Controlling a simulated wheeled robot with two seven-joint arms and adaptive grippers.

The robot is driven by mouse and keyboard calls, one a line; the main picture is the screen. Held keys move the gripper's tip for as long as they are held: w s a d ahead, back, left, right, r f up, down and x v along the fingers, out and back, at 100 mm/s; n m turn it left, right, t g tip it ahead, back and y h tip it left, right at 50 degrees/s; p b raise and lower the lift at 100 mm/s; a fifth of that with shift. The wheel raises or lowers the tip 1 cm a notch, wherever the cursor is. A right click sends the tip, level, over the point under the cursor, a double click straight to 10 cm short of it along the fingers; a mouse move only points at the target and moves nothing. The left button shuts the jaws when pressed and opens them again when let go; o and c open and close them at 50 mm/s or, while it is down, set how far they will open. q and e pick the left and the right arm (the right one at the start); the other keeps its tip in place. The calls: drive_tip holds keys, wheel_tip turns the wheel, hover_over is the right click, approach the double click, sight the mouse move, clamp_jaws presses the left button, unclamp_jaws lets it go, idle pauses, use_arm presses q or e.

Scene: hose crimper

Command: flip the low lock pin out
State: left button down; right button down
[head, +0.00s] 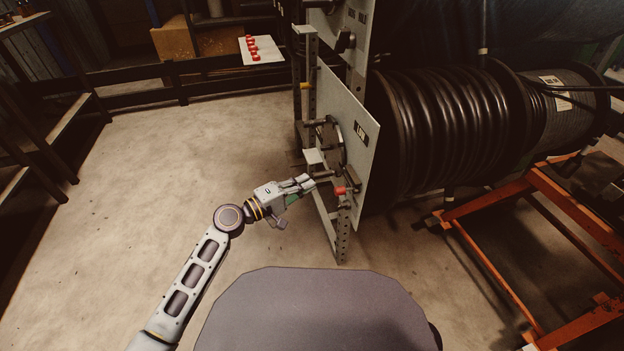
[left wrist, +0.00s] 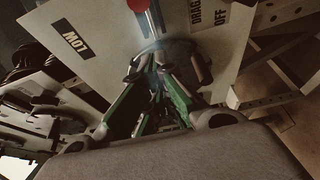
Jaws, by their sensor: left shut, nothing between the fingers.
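The low grey panel (head: 345,125), labelled LOW, stands upright in front of a big black hose reel. It carries a dark round plate (head: 331,143) with handles. Below this is a red knob (head: 341,190) on a lever; it also shows in the left wrist view (left wrist: 138,5). A short dark pin (head: 322,175) sticks out of the panel near the fingertips; I cannot tell for sure whether it is the lock pin. My left gripper (head: 307,183) is shut and empty, close to the panel's lower left. Its green-sided fingers (left wrist: 158,85) point at the panel; contact is unclear.
A perforated steel post (head: 343,235) and frame stand beside the panel. The orange reel stand (head: 500,275) is at the right. A white sheet with several red parts (head: 262,50) lies at the back. The concrete floor (head: 150,170) on the left is clear.

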use_arm(q)
drive_tip(key=shift+v, duration=2.05)
